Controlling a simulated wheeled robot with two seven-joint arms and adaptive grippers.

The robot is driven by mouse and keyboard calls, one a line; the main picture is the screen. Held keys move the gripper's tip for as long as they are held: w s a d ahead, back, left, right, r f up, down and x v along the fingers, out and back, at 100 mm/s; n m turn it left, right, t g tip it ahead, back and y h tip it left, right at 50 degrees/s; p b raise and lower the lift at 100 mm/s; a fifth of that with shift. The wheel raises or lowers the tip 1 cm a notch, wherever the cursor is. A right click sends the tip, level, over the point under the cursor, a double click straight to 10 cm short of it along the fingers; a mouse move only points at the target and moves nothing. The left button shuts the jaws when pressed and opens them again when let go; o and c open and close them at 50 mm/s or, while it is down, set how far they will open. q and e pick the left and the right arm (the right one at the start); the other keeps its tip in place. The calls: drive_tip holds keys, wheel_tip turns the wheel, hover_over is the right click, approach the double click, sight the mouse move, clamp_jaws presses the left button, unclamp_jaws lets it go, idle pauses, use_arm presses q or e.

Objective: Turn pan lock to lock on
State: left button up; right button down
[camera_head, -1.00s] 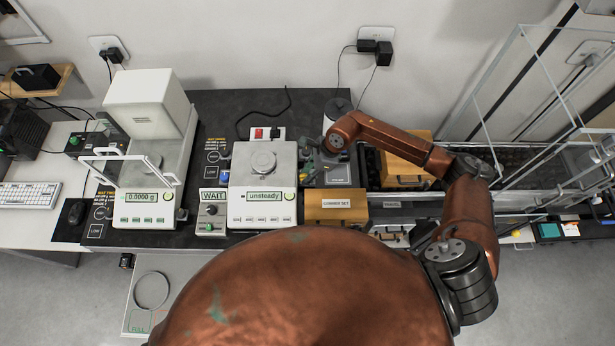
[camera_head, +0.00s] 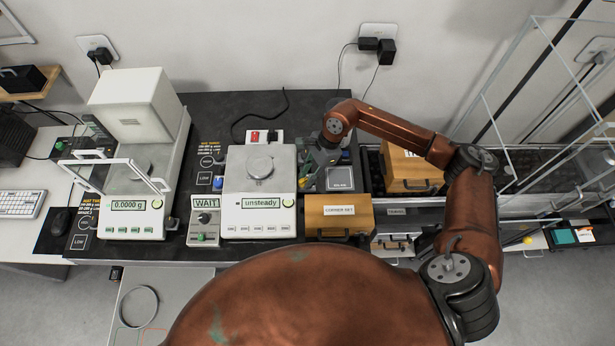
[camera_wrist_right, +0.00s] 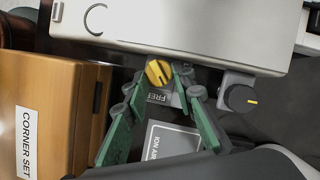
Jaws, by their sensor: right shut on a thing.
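The pan lock is a yellow knob (camera_wrist_right: 157,72) beside the silver balance in the right wrist view, with a label partly reading "FREE" next to it. My right gripper (camera_wrist_right: 158,84) has its green fingers on both sides of this knob and is shut on it. In the head view the right gripper (camera_head: 314,160) is at the right side of the balance (camera_head: 259,190), whose display reads "unsteady"; the knob is hidden there. The balance's round pan (camera_head: 260,165) is bare. A "WAIT" sign (camera_head: 205,201) stands left of the balance. My left gripper is not in view.
A black knob (camera_wrist_right: 242,97) with a yellow mark sits near the pan lock. A wooden "CORNER SET" box (camera_head: 339,217) and a grey unit (camera_head: 340,179) are close to the right gripper. A second balance (camera_head: 130,206), reading 0.0000 g, stands left.

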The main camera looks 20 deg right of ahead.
drive_tip(key=c, duration=1.6)
unclamp_jaws()
